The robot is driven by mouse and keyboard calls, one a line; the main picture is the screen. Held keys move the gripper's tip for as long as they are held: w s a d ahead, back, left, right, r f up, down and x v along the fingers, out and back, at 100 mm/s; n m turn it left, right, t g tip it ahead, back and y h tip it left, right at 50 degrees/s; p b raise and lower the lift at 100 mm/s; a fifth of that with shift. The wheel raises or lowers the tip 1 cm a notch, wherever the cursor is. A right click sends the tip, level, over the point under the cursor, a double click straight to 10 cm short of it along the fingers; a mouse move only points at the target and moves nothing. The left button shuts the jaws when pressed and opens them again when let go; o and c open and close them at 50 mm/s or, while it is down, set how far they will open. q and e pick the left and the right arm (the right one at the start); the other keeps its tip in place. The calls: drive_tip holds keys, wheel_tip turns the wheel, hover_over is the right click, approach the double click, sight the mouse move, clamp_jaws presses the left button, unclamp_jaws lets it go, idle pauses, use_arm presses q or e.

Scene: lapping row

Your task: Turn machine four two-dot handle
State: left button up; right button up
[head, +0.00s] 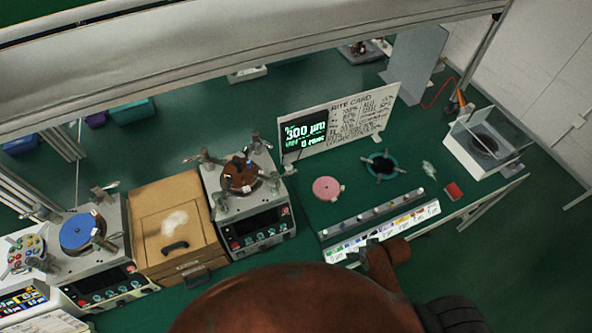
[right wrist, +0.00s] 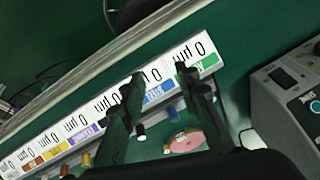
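A lapping machine with a brown disc (head: 240,175) stands left of centre in the head view, with several metal handles around the disc. Another machine with a blue disc (head: 82,232) stands at the left, also with handles around it. I cannot make out machine numbers or handle dots. A machine's front corner (right wrist: 290,105) shows at the right of the right wrist view. My left gripper is not in view.
A label strip (head: 385,232) with small bottles or knobs runs along the bench's front. A wooden box (head: 172,222) stands between the machines. A sign (head: 340,125) stands behind.

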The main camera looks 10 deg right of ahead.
drive_tip(key=w+a+r+m+y, duration=0.2)
drive_tip(key=w+a+r+y, duration=0.15)
drive_tip(key=w+a, duration=0.35)
drive_tip(key=m+g+y+p, duration=0.1)
drive_tip(key=m+y, duration=0.4)
drive_tip(key=y, duration=0.5)
approach(291, 171)
drive_tip(key=a+f, duration=0.1)
drive_tip(key=a, duration=0.2)
drive_tip(key=shift+w+a+f, duration=0.15)
drive_tip(key=shift+w, duration=0.2)
drive_tip(key=p+x, duration=0.1)
drive_tip(key=x, duration=0.4)
drive_tip(key=shift+s+a+p, duration=0.1)
drive_tip(key=shift+a+p, duration=0.05)
drive_tip(key=shift+p, duration=0.25)
drive_tip(key=shift+x, duration=0.8)
drive_tip(key=shift+f, duration=0.15)
clamp_jaws()
